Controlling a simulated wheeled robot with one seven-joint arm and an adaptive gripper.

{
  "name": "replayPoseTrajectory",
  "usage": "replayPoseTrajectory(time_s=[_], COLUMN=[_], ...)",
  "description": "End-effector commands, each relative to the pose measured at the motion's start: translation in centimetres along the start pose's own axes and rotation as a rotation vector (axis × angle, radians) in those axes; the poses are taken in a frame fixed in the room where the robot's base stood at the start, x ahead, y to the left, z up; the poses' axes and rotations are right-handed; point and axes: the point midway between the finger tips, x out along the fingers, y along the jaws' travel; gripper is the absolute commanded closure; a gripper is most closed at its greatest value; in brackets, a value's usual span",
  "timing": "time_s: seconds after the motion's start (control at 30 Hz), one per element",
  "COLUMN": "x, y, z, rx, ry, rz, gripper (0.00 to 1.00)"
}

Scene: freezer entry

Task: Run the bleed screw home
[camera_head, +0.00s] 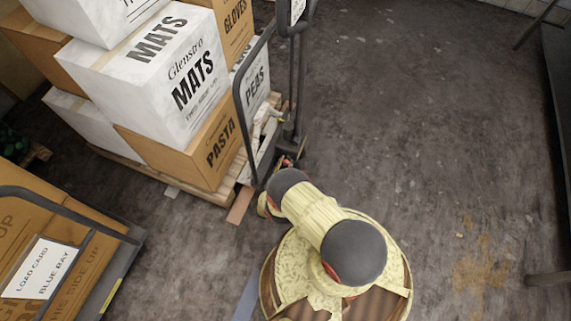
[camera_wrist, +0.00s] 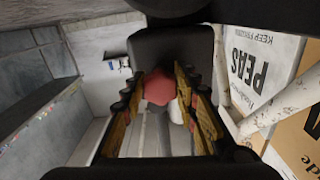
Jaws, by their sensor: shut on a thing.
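In the wrist view, my gripper (camera_wrist: 160,100) has its two padded fingers closed on a rounded red knob (camera_wrist: 158,87), which I take to be the bleed screw. A dark upright block stands directly behind the knob, and a pale rounded part shows just below it. The screw's shank and thread are hidden. In the head view, my arm reaches to the foot of a black-framed truck (camera_head: 297,85) beside the loaded pallet. My gripper there is mostly hidden behind my own wrist, and the knob cannot be made out.
White and brown boxes (camera_head: 150,75) are stacked on a wooden pallet (camera_head: 235,186) left of the truck. A PEAS box (camera_wrist: 262,65) and pale pipe-like parts (camera_wrist: 275,108) lie close right of my gripper. A carton with a load card (camera_head: 38,268) stands lower left.

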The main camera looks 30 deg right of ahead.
Motion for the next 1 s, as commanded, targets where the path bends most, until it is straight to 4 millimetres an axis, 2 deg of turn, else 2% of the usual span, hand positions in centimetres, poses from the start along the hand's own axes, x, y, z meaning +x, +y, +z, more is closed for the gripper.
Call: replayPoseTrajectory(time_s=[0.13,0.17,0.47,0.8,1.0], x=[-0.3,-0.3,-0.1,-0.2,-2.6], y=[0.3,0.3,0.1,0.0,-0.1], z=[0.4,0.4,0.2,0.1,0.1], rx=[-0.008,-0.008,-0.004,-0.002,-0.003], ry=[-0.009,-0.009,-0.004,-0.001,-0.001], rz=[-0.003,-0.003,-0.001,-0.001,-0.004], gripper=[0.95,0.70,0.53,0.51,0.51])
